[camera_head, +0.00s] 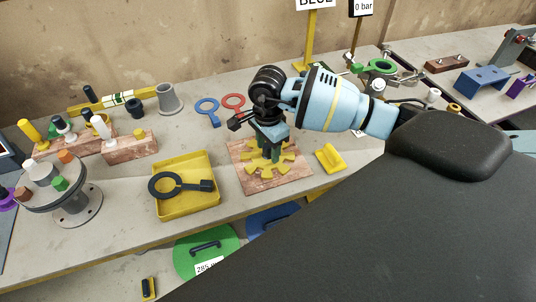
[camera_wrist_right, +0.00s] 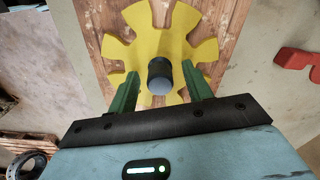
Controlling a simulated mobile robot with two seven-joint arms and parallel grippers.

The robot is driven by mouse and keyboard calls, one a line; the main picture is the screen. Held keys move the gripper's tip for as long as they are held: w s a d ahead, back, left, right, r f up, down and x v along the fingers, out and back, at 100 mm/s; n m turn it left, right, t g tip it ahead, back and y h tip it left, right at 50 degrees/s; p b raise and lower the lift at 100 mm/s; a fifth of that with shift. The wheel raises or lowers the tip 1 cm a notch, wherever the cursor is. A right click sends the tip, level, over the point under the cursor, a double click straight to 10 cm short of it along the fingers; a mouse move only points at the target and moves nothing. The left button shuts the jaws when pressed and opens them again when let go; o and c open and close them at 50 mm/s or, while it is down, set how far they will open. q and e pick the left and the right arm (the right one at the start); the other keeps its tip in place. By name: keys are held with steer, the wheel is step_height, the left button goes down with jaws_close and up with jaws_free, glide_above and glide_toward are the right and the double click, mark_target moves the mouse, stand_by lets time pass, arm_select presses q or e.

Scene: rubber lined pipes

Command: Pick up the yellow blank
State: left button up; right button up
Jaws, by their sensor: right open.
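The yellow notched disc, which I take as the yellow blank, lies on a wooden board (camera_head: 294,182) under my right gripper (camera_head: 264,148). In the right wrist view the disc (camera_wrist_right: 147,43) is gear-shaped, with a dark, grey-topped round knob (camera_wrist_right: 160,77) at its middle. My right gripper (camera_wrist_right: 162,93) is open, its green fingers on either side of the knob with gaps visible. From above, I cannot tell how far the fingertips are from the disc. In the head view the gripper hides the knob. My left gripper is not in view.
A yellow tray (camera_head: 187,208) with a black ring-handled tool (camera_head: 177,186) stands left of the board. A yellow block (camera_head: 329,158) lies to its right. Blue (camera_head: 208,108) and red (camera_head: 233,101) ring tools lie behind. The bench edge runs in front.

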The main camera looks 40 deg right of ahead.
jaws_close()
steer(key=shift+r, duration=0.1)
stand_by(0.3)
steer(key=shift+w+r, duration=0.1)
steer(key=shift+r, duration=0.45)
step_height(320, 180, up, 2)
steer(key=shift+r, duration=0.25)
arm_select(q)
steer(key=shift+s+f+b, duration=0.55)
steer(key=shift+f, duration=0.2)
arm_select(e)
steer(key=s+a+r, duration=0.1)
steer(key=s+a, duration=0.1)
steer(key=s, duration=1.4)
steer(key=shift+r, duration=0.15)
steer(key=shift+a, duration=0.1)
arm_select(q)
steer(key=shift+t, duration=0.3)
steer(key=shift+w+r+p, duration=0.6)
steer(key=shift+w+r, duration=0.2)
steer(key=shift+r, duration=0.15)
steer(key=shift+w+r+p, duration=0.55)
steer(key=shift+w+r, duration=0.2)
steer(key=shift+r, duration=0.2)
arm_select(e)
steer(key=shift+r, duration=2.55)
